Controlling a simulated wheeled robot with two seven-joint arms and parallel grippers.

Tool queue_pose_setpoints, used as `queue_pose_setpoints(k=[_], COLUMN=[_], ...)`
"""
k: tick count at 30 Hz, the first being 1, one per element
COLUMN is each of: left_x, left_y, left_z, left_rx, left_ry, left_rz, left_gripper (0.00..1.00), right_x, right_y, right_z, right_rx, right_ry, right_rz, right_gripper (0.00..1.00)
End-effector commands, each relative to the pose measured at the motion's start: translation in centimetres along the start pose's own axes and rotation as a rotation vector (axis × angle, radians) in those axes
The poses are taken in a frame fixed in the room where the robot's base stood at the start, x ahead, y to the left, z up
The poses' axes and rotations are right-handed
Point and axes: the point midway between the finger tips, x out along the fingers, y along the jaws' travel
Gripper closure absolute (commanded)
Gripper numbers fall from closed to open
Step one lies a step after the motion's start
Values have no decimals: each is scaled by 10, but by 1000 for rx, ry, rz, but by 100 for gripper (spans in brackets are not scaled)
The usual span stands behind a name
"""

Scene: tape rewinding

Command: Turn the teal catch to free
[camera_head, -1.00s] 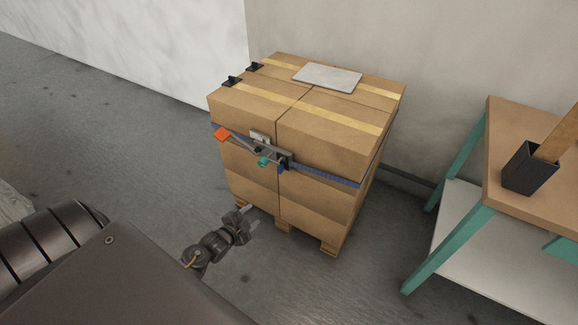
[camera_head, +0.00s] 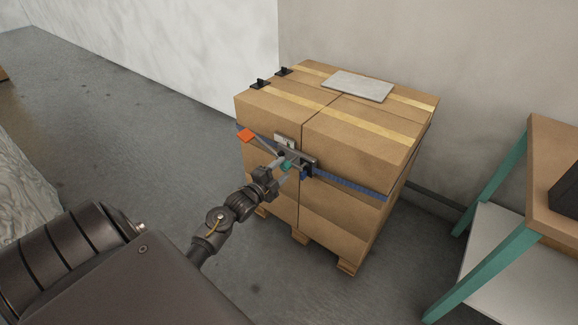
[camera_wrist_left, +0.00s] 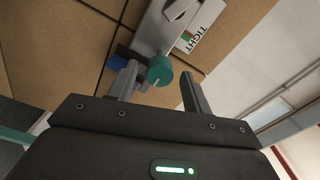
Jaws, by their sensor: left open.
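The teal catch (camera_head: 286,165) is a small round knob on the grey ratchet (camera_head: 301,160) on the front of the strapped box stack. In the left wrist view the teal catch (camera_wrist_left: 160,70) shows between the fingertips of my left gripper (camera_wrist_left: 158,84), nearer the left finger. A white label reading "TIGHT" (camera_wrist_left: 198,40) with a green and red mark lies beside it. My left gripper (camera_head: 281,168) is open around the catch or just in front of it; contact cannot be told. An orange-ended lever (camera_head: 246,135) sticks out to the left of the ratchet. My right gripper is not in view.
A blue strap (camera_head: 345,183) runs around the cardboard boxes (camera_head: 350,150), which stand on a pallet (camera_head: 300,237). A grey plate (camera_head: 358,86) and black clips (camera_head: 261,84) lie on top. A teal-legged table (camera_head: 553,185) stands at the right.

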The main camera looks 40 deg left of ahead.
Motion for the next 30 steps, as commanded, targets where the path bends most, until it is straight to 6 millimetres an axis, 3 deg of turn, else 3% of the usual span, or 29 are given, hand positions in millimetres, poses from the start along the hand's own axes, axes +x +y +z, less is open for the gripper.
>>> queue_pose_setpoints(k=[3, 9, 20, 30], left_x=[20, 39, 42, 42], left_y=[0, 1, 1, 1], left_z=[0, 0, 0, 0], left_rx=[-2, -1, -1, -1], left_ry=[-1, 0, 0, 0], left_rz=[-1, 0, 2, 2], left_gripper=[51, 51, 52, 95], right_x=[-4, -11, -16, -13], right_y=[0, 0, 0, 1], right_z=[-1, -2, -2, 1], right_rx=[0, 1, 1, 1], right_ry=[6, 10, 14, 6], right_rz=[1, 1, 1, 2], right_gripper=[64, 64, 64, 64])
